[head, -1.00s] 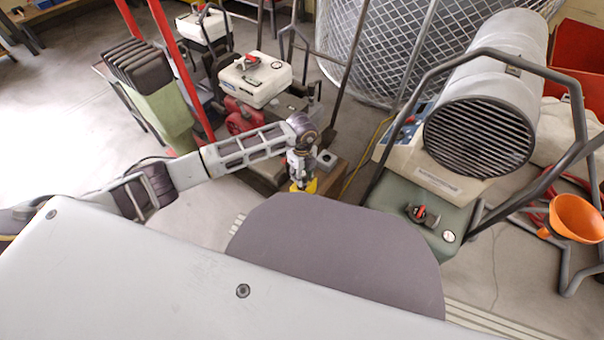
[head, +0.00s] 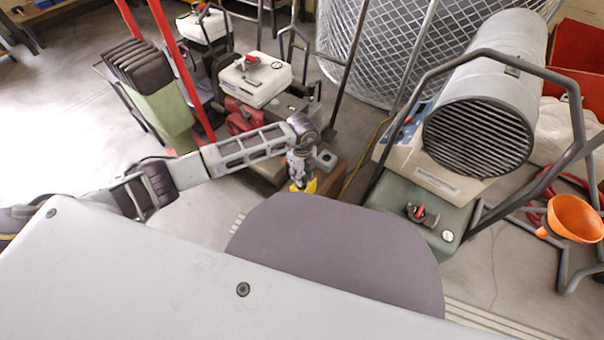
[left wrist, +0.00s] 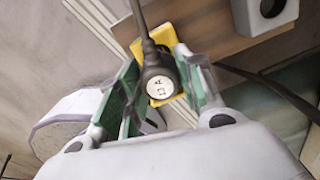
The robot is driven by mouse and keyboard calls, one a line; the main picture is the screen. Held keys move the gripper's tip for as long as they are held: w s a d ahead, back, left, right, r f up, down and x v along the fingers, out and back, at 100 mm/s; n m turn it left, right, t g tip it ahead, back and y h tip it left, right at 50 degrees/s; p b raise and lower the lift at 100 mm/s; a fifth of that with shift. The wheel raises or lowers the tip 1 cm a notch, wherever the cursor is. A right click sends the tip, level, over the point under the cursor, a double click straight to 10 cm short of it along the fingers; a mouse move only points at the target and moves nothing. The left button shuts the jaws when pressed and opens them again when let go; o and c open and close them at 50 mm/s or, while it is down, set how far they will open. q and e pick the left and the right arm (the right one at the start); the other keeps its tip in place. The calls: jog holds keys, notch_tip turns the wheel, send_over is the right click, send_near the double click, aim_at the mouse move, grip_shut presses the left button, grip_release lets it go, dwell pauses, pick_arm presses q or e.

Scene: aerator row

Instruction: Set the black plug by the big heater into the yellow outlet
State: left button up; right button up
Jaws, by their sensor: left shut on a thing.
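My left gripper (left wrist: 158,92) is shut on the black plug (left wrist: 152,62) in the left wrist view. The plug has a round pale label on its end, and a black cord runs up from it. The yellow outlet (left wrist: 162,40) shows right behind the plug, at the edge of a brown wooden board; whether the plug is seated in it is hidden. In the head view my left gripper (head: 300,182) is low at the centre, with yellow (head: 311,186) beside it. The big heater (head: 478,135) is a grey cylinder at the right. My right gripper is not in view.
A grey outlet box (left wrist: 268,12) sits on the wooden board in the left wrist view; it also shows in the head view (head: 326,160). A green tank (head: 420,200) and dark tube frame stand right of my gripper. An orange funnel (head: 574,217) is at the far right.

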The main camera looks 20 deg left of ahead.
pick_arm(q)
jog(key=shift+f+b, duration=1)
jog(key=shift+f, duration=1.15)
dwell(0.7)
jog(key=o, duration=1.1)
jog(key=shift+r, duration=0.15)
jog(key=shift+r, duration=5.85)
jog(key=shift+d, duration=0.1)
